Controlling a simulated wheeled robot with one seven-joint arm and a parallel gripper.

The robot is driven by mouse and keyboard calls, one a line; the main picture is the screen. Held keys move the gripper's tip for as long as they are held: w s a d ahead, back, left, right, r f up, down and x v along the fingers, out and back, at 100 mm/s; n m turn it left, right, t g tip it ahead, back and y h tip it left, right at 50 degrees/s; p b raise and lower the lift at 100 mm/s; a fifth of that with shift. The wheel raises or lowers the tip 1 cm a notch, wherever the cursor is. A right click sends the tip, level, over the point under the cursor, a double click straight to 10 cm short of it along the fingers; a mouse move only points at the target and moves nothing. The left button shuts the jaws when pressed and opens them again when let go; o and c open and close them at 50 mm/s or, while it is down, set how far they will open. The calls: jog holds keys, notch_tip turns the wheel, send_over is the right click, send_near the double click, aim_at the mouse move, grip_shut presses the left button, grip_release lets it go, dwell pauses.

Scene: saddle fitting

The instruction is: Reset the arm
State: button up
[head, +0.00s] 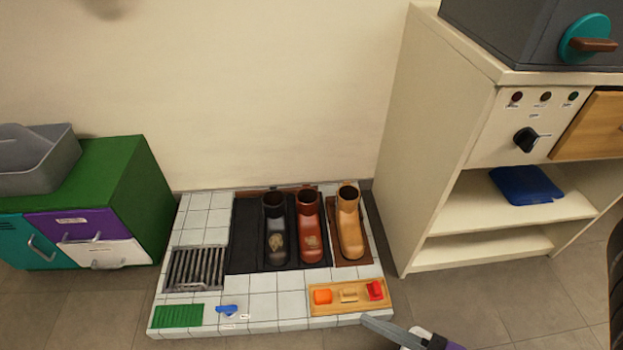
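My gripper (378,326) shows only in part at the bottom edge of the head view, right of centre. A grey finger-like part points up and left, near the front right corner of the tiled platform (263,308). Purple and black parts show behind it. The rest of my arm is out of the picture. I cannot tell whether the gripper is open or whether it holds anything.
On the platform stand a black boot (275,229), red boot (309,227) and tan boot (348,223), a grate (196,269), and a wooden tray (327,309) with small pieces. A green cabinet (139,185) stands left, a cream shelf unit (430,150) right.

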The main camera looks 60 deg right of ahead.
notch_tip(320, 180, up, 30)
jog(key=p, duration=2.8)
jog(key=shift+f+p, duration=0.25)
jog(key=shift+p, duration=0.15)
